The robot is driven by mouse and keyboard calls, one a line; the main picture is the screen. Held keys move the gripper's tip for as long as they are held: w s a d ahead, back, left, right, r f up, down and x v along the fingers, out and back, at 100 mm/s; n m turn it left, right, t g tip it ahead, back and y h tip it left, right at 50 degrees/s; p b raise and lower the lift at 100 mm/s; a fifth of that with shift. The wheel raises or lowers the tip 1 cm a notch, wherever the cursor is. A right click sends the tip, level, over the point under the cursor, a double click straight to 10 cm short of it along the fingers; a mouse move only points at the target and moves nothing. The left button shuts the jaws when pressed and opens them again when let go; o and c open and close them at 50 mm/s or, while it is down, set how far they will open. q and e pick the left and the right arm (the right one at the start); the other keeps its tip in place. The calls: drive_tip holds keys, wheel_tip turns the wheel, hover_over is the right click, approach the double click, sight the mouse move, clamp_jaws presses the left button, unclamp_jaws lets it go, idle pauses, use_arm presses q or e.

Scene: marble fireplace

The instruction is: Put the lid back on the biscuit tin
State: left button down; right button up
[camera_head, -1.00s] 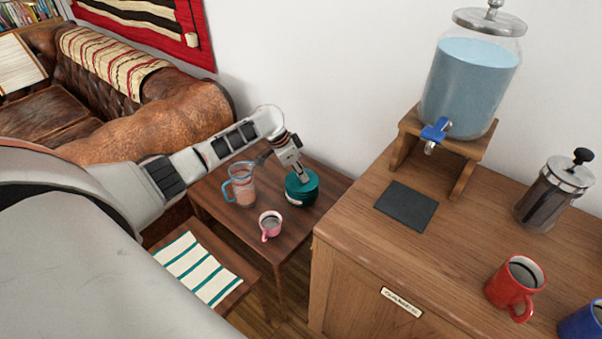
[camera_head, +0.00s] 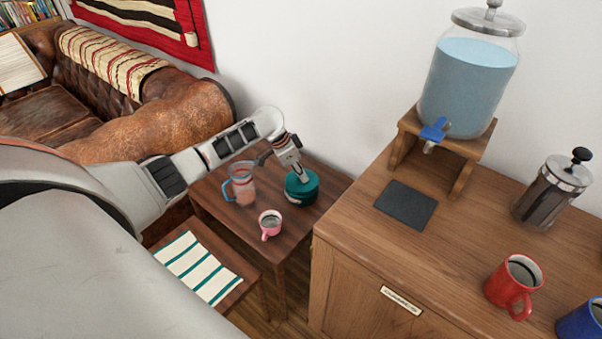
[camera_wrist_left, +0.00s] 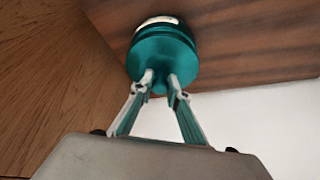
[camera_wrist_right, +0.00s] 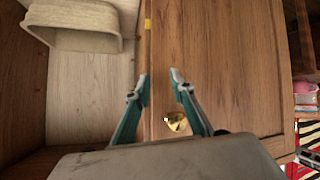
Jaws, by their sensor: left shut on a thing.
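The teal lid (camera_head: 304,184) is at the biscuit tin (camera_head: 299,202) on the small dark side table. My left gripper (camera_head: 301,177) comes down on it from above. In the left wrist view, the left fingertips (camera_wrist_left: 161,80) are shut on the knob of the lid (camera_wrist_left: 163,58). The tin (camera_wrist_left: 157,22), with a white label, lies directly beyond the lid, in line with it. I cannot tell whether the lid is fully seated. My right gripper (camera_wrist_right: 159,82) is open and empty in the right wrist view, in front of a wooden panel.
On the side table (camera_head: 232,221), a glass jug (camera_head: 242,188) and a pink mug (camera_head: 270,224) stand left of the tin. The taller cabinet (camera_head: 355,235) is close on the right. A brass knob (camera_wrist_right: 176,122) and a woven basket (camera_wrist_right: 75,28) show near my right gripper.

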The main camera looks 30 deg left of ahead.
idle(0.8)
use_arm(q)
drive_tip(key=c, duration=1.9)
unclamp_jaws()
drive_tip(key=shift+o, duration=0.6)
drive_tip(key=o, duration=0.4)
